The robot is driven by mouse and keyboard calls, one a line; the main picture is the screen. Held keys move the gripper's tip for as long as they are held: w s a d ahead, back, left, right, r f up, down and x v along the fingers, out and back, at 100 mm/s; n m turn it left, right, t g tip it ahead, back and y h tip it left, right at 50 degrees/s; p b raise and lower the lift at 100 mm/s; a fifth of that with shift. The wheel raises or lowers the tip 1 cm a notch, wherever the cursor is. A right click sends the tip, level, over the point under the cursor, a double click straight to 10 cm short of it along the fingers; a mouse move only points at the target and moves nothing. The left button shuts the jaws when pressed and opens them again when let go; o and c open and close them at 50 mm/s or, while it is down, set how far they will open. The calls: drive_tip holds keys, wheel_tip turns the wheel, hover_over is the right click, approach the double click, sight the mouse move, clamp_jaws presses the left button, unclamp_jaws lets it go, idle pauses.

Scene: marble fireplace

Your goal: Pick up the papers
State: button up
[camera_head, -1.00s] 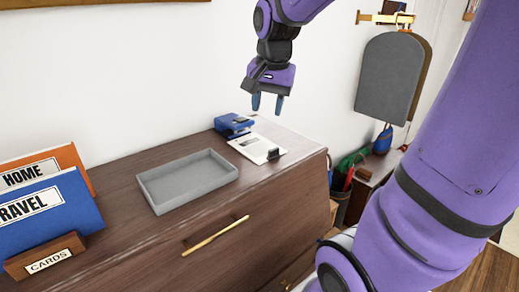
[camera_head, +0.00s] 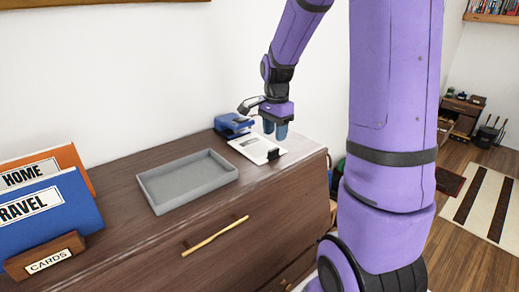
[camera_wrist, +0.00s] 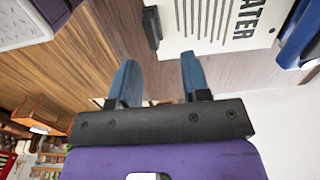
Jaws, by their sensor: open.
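The papers (camera_head: 250,146) are a small white stack with a black clip (camera_head: 273,154) at the right end, lying on the right part of the dresser top. In the wrist view the papers (camera_wrist: 205,30) show printed lines and large letters reading "ATER", with the clip (camera_wrist: 152,27) at their left edge. My gripper (camera_head: 275,131) is open and empty, fingers down, just above and beside the right back edge of the papers. In the wrist view its two blue fingers (camera_wrist: 158,82) stand apart with bare wood between them.
A blue stapler-like object (camera_head: 233,124) sits directly behind the papers, near the wall. A grey tray (camera_head: 160,200), empty, lies left on the dresser top (camera_head: 120,178). Blue and orange folders (camera_head: 75,198) stand at the far left by a wooden cards holder (camera_head: 45,257).

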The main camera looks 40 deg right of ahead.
sight(274, 149)
drive_tip(key=shift+s+a+f, duration=0.15)
drive_tip(key=shift+a+f, duration=0.05)
drive_tip(key=shift+f, duration=0.75)
drive_tip(key=shift+s+a+f, duration=0.1)
drive_tip(key=shift+a+f, duration=0.05)
drive_tip(key=shift+f, duration=0.8)
drive_tip(key=shift+s+a+f, duration=0.15)
drive_tip(key=shift+a+f, duration=0.05)
drive_tip(key=shift+f, duration=0.75)
clamp_jaws()
